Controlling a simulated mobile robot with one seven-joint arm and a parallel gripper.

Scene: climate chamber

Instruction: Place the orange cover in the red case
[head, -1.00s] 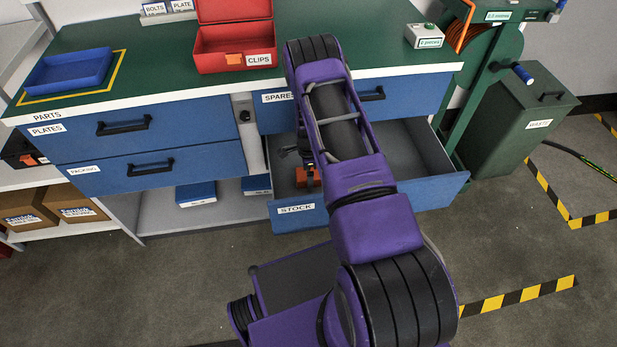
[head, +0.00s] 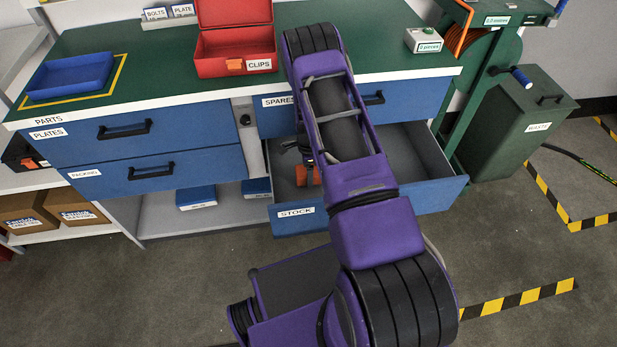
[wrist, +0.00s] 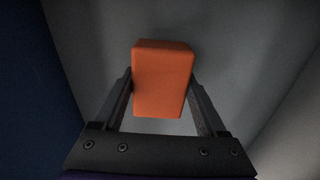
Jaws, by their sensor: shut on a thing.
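The orange cover (wrist: 162,80) is a block between the two fingers of my gripper (wrist: 162,95) in the wrist view, which are shut on it. In the head view the cover (head: 310,176) shows small beside my arm, in or just above the open STOCK drawer (head: 425,190). My arm hides most of my gripper there. The red case (head: 235,58) labelled CLIPS stands on the green bench top with its lid up. Its inside is only partly visible.
A blue tray (head: 70,76) sits in a yellow outline on the bench at left. The shut blue drawers (head: 150,150) are left of the open one. A green waste bin (head: 530,115) stands at right.

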